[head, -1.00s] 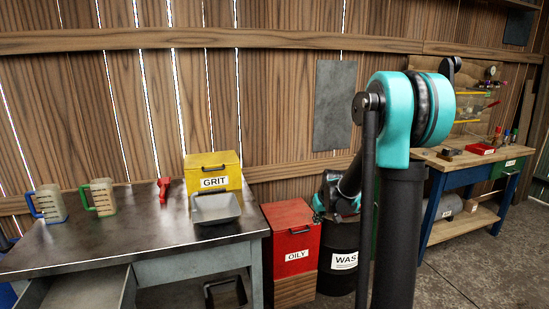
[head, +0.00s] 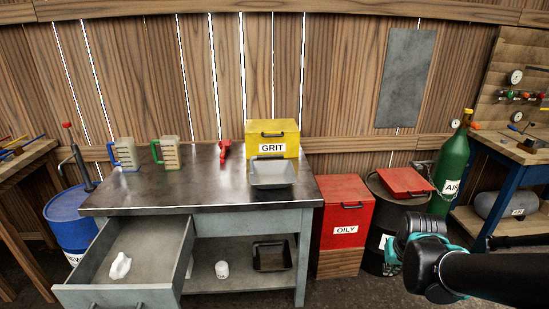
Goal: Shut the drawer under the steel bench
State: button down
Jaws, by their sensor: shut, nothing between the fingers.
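The steel bench (head: 200,190) stands at the left in the head view, with a dark metal top and grey frame. Its drawer (head: 178,262) under the left part of the top is pulled well out toward me. A crumpled white item (head: 120,265) lies inside it. The drawer front is at the lower picture edge. My gripper (head: 391,250) is at the lower right, in front of the dark drum, well to the right of the drawer and not touching it. It is shut and empty; its fingers are small and partly hidden by my arm.
A red OILY bin (head: 343,215) and a dark drum (head: 378,205) stand right of the bench. A green AIR cylinder (head: 452,170) is further right. A blue drum (head: 72,222) is left of the drawer. A yellow GRIT box (head: 273,138) and grey tray (head: 272,173) sit on the bench.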

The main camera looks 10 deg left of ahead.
aim_at(160, 246)
jog(key=u, duration=2.3)
